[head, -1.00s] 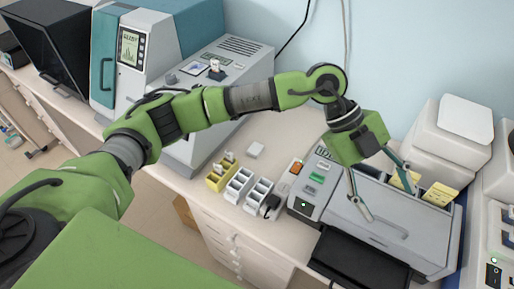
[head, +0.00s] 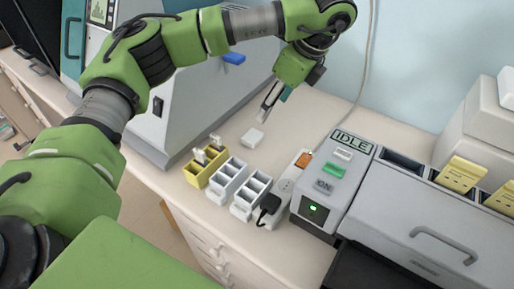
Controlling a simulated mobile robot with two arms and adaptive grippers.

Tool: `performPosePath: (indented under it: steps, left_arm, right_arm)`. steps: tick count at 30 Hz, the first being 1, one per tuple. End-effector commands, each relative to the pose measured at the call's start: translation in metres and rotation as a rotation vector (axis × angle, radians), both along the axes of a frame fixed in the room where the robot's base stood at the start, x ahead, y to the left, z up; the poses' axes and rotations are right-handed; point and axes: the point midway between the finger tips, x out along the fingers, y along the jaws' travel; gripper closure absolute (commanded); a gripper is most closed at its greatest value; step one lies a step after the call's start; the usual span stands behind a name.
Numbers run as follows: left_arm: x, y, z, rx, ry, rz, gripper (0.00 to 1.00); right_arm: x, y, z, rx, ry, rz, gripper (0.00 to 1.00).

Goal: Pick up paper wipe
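A small white square pad (head: 252,139), which looks like the paper wipe, lies flat on the bench behind the racks. My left gripper (head: 273,108) points down just behind and to the right of it, above the bench and apart from it. Its two fingers show apart, partly overlapping from this angle, with nothing between them. My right gripper is not in view.
A yellow rack (head: 194,175) and two white racks (head: 225,184) stand in front of the pad. A power strip (head: 288,187) with a black plug is to their right. A grey machine reading IDLE (head: 334,185) stands further right. Bare bench lies behind the pad.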

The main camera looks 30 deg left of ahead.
Motion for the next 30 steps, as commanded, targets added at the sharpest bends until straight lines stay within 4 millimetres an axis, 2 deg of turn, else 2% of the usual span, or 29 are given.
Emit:
performPosePath:
  steps: [1, 7, 18, 25, 30]
  left_arm:
    - [0.000, 0.001, -0.011, 0.002, -0.002, 0.002, 0.39]
    - [0.000, 0.006, -0.026, 0.003, 0.002, 0.005, 0.39]
    - [0.004, 0.031, -0.084, 0.004, 0.001, 0.005, 0.39]
    - [0.006, 0.035, -0.099, 0.003, 0.000, 0.004, 0.39]
    - [0.010, 0.042, -0.122, 0.005, 0.003, 0.004, 0.39]
  right_arm:
    - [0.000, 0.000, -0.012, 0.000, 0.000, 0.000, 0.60]
    - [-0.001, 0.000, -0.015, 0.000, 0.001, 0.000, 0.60]
    - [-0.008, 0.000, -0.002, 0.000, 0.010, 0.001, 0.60]
    - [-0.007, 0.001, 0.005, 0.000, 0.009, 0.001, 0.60]
    - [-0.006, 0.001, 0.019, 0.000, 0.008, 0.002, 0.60]
